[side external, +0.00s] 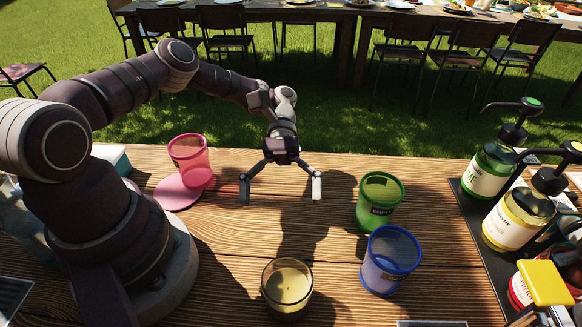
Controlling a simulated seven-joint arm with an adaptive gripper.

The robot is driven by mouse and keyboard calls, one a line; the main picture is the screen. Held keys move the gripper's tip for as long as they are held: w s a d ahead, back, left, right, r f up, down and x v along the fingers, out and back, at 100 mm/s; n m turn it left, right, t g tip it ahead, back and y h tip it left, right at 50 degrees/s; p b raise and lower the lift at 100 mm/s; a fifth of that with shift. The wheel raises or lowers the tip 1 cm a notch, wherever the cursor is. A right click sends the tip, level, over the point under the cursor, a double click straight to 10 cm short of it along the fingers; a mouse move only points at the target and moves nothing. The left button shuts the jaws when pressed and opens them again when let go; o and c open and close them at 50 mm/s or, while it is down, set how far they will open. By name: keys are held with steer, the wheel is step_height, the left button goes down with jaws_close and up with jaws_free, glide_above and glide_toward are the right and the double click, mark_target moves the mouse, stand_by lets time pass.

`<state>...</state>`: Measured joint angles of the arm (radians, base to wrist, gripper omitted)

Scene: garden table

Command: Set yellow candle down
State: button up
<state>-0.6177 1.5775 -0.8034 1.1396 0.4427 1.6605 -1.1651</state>
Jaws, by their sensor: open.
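What looks like the yellow candle (287,285), a clear round glass with pale yellow filling, stands upright on the wooden table (250,245) near its front edge. My gripper (281,190) is open and empty, with its two fingers spread wide. It is in the air behind the candle in the picture, apart from it. Its shadow falls on the planks between them.
A pink cup (189,158) stands on a pink round coaster (176,194) at the left. A green cup (379,202) and a blue cup (390,262) stand right of the candle. Pump bottles (518,217) stand on a dark mat (480,238) at the right. Planks below my gripper are clear.

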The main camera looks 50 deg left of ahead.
mark_target(285, 262)
step_height(285, 262, down, 2)
steer(key=n+h, duration=0.1)
steer(key=h, duration=0.1)
steer(key=n+h, duration=0.1)
steer(key=shift+s+f+n+h, duration=0.15)
steer(key=shift+f+n+h, duration=0.05)
steer(key=shift+n+h, duration=0.2)
steer(key=x, duration=1)
steer(key=shift+s+d+f, duration=0.15)
steer(key=shift+s+f, duration=0.05)
steer(key=shift+f, duration=0.1)
steer(key=c, duration=1.3)
step_height(285, 262, up, 9)
steer(key=w+r+n+t+h, duration=0.35)
steer(key=w+n+t, duration=0.3)
steer(key=t, duration=0.25)
steer(key=w+a+r+n+t+y, duration=0.3)
steer(key=w+a+n+t+y, duration=0.1)
steer(key=a+n+t, duration=0.1)
steer(key=w+a+r+n+t+y, duration=0.3)
steer(key=a+n+t+y, duration=0.1)
steer(key=a+t+y, duration=0.1)
steer(key=w+a+r+n+t+y, duration=0.3)
steer(key=w+a+n+t+y, duration=0.1)
steer(key=a+t, duration=0.3)
steer(key=shift+w+n+t+y, duration=0.3)
steer(key=shift+n+t, duration=0.2)
steer(key=shift+n, duration=0.35)
